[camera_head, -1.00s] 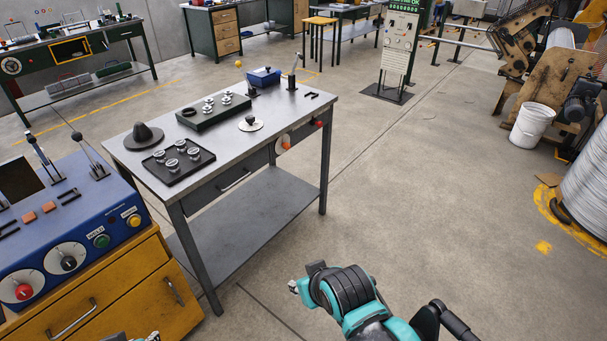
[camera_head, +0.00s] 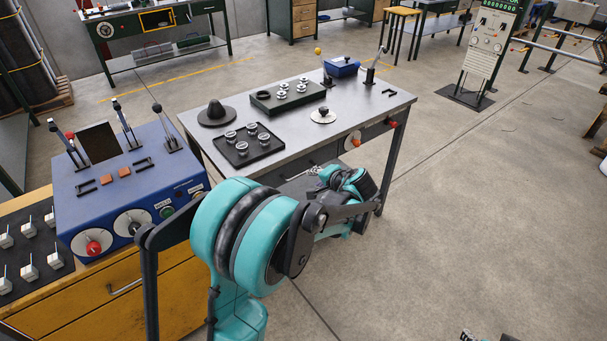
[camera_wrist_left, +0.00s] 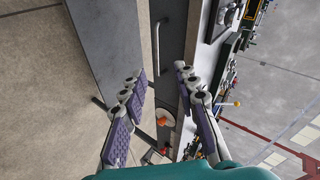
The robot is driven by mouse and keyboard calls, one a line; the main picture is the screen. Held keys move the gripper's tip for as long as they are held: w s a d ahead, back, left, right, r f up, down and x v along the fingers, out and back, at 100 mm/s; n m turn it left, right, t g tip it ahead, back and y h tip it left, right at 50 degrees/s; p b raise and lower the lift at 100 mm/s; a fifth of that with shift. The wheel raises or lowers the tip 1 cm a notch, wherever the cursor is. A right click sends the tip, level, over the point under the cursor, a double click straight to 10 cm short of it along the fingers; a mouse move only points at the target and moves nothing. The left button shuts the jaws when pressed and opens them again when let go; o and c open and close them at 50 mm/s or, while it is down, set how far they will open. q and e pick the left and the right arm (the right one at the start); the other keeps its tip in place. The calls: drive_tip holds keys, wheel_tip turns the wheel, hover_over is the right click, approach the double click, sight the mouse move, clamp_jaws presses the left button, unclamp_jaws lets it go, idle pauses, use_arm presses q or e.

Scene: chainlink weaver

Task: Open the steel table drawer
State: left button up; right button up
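The steel table (camera_head: 375,95) stands in the middle of the head view. Its drawer (camera_head: 322,154) is in the front side under the top and looks shut; my left arm hides part of it. In the left wrist view, the bar handle (camera_wrist_left: 157,40) runs along the dark drawer front (camera_wrist_left: 174,50). My left gripper (camera_wrist_left: 160,75) is open and empty, its purple-padded fingers apart. The handle lies beyond the fingertips, roughly in line with the gap; I see no contact. In the head view the left gripper (camera_head: 316,171) is at the table's front. Only a scrap of my right gripper (camera_head: 467,335) shows at the bottom edge.
A blue control panel (camera_head: 120,185) on a yellow cabinet (camera_head: 150,285) stands close on the left.

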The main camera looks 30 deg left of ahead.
use_arm(q)
drive_tip(key=w+a+f+y, duration=0.2)
drive_tip(key=w+a+f, duration=0.1)
drive_tip(key=w+f, duration=0.15)
drive_tip(key=m+y, duration=0.1)
drive_tip(key=y, duration=0.2)
approach(302, 173)
drive_tip(key=w+a+f, duration=0.1)
drive_tip(key=a, duration=0.1)
drive_tip(key=b+x, duration=0.2)
drive_tip(key=x, duration=0.6)
drive_tip(key=shift+f, duration=0.1)
drive_tip(key=shift+s, duration=0.1)
clamp_jaws()
drive_tip(key=shift+d, duration=0.1)
